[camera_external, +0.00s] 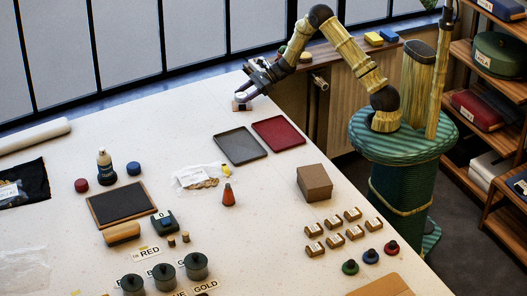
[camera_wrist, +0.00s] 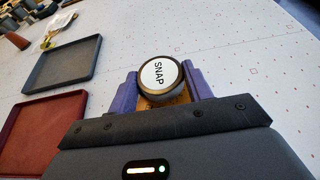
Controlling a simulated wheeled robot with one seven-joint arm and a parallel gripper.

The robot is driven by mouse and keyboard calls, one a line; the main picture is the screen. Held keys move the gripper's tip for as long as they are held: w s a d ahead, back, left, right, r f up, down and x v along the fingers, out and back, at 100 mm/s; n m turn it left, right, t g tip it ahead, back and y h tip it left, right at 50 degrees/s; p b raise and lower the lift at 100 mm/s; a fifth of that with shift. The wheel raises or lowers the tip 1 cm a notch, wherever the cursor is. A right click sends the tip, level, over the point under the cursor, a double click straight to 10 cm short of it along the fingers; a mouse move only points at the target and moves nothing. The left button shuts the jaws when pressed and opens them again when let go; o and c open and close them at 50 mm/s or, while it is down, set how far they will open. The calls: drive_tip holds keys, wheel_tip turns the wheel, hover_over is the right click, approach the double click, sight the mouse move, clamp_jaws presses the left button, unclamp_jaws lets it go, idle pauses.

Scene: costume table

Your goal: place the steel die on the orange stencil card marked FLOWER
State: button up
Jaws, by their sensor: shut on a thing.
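My gripper (camera_external: 243,97) is at the far end of the white table. In the wrist view its two purple fingers (camera_wrist: 162,82) are shut on a round, dark-rimmed die with a white top marked SNAP (camera_wrist: 159,74). An orange card (camera_wrist: 163,102) shows just below the die, between the fingers, and a bit of orange shows under the gripper in the external view. The die and fingers cover most of the card. No FLOWER marking is readable, and I cannot tell whether the die touches the card.
A grey tray (camera_external: 240,147) and a red tray (camera_external: 278,132) lie near the gripper. A brown box (camera_external: 314,183), an orange-red cone (camera_external: 228,195) and several small labelled boxes stand farther toward the front.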

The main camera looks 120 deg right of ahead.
drive_tip(key=o, duration=1.2)
drive_tip(key=shift+c, duration=0.2)
drive_tip(key=shift+r, duration=0.15)
drive_tip(key=shift+r+p, duration=0.6)
drive_tip(key=shift+p, duration=0.1)
drive_tip(key=b+v, duration=0.2)
drive_tip(key=v, duration=1)
drive_tip(key=shift+f, duration=0.1)
